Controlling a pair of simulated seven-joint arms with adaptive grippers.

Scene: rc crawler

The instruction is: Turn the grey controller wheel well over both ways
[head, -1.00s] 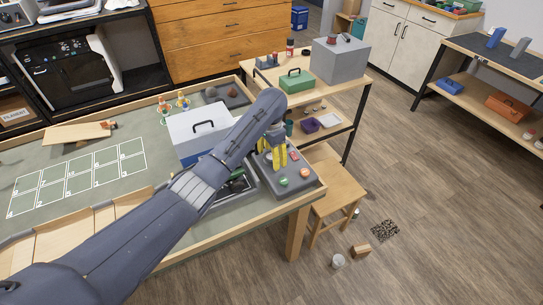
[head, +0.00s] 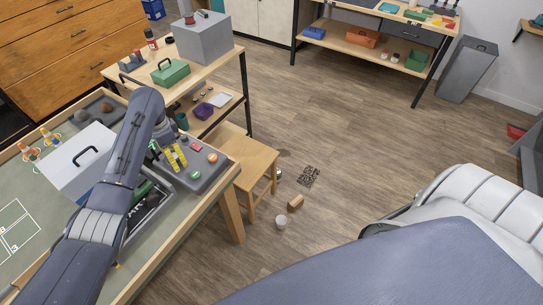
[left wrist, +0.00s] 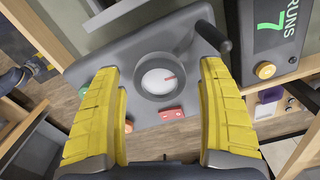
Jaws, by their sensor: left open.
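The grey controller (head: 207,178) sits at the table's right corner in the head view, with green and orange buttons on top. In the left wrist view its grey wheel (left wrist: 143,91) is a thick ring around a white disc with a red mark. My left gripper (left wrist: 159,70) is open, one yellow finger on each side of the wheel in that view. I cannot tell whether the fingers touch it. In the head view the left gripper (head: 175,157) is above the controller, and my arm hides part of it. My right arm shows at lower right, but its gripper is out of view.
A black lever (left wrist: 213,37) stands beside the wheel, and a red button (left wrist: 171,113) lies near it. A dark counter box (left wrist: 270,40) reads "RUNS 7". A white case (head: 75,165) stands left of my arm. A wooden stool (head: 245,160) is beside the table.

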